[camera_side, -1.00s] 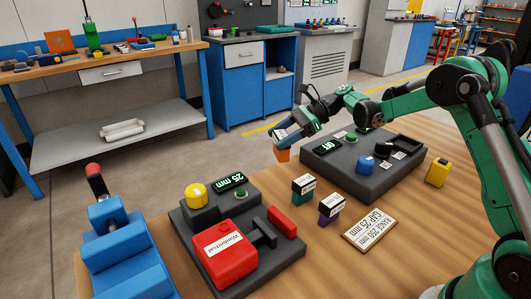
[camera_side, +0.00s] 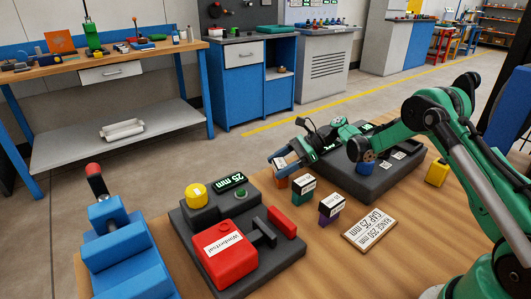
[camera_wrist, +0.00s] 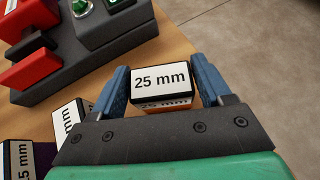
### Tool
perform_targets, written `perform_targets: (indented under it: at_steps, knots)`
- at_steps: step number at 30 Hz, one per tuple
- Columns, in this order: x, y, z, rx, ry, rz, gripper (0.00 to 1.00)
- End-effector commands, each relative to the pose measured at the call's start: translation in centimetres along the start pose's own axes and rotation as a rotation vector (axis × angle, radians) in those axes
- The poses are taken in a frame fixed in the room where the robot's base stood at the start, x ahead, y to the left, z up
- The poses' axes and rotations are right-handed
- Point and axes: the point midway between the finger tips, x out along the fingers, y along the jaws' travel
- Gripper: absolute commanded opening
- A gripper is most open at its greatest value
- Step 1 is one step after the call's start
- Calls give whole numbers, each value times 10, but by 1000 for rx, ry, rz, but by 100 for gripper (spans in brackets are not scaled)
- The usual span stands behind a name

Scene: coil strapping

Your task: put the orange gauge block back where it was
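The orange gauge block (camera_side: 282,182) has a white label reading 25 mm. It stands upright between the fingers of my gripper (camera_side: 288,163), at or just above the table, behind the teal block in the side view. In the wrist view the orange gauge block (camera_wrist: 163,83) fills the gap between the two blue fingers of my gripper (camera_wrist: 162,78), which look shut on its sides. I cannot tell whether its base touches the wood.
A teal block (camera_side: 303,193) and a purple block (camera_side: 326,218) stand in a row with it. A dark fixture with a red clamp (camera_side: 225,258) is at front left. A grey station (camera_side: 350,185) lies right, with a yellow block (camera_side: 437,172) beyond. A gap sign (camera_side: 369,228) lies in front.

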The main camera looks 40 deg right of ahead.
Motion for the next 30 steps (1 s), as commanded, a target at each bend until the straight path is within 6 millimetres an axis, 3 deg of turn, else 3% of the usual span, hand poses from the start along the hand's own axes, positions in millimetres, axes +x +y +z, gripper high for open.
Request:
perform_targets:
  at_steps: [1,2,14,30]
  knots:
    - [0,0,0,0,0,0,88]
    - [0,0,0,0,0,0,96]
    - [-4,0,3,0,0,-1,97]
    - [-110,0,3,2,0,-3,97]
